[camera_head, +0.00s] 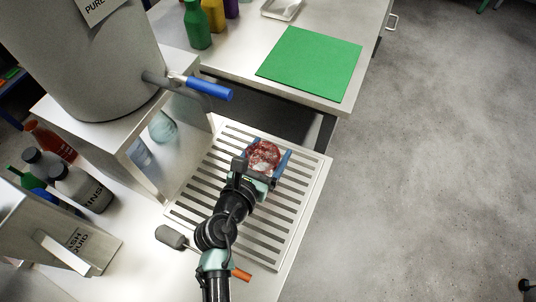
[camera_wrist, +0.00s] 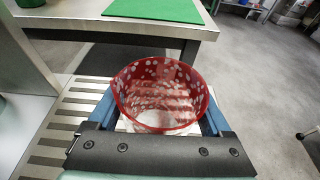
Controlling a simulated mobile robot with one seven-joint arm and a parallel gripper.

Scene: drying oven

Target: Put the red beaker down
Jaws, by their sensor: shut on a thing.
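The red beaker (camera_head: 263,155) is a see-through red cup with pale spots, held upright or nearly so. It fills the middle of the wrist view (camera_wrist: 160,95), open end towards the camera. My gripper (camera_head: 268,160) is shut on it, with one blue finger on each side; the fingers also show in the wrist view (camera_wrist: 158,118). The beaker is over the slatted white rack (camera_head: 240,225). I cannot tell whether its base touches the rack, as the base is hidden.
A green mat (camera_head: 312,63) lies on the table behind. A large grey tank (camera_head: 95,55) with a blue-handled tap (camera_head: 208,88) stands at the left. Several bottles (camera_head: 80,185) crowd the left side. Slats around the beaker are clear.

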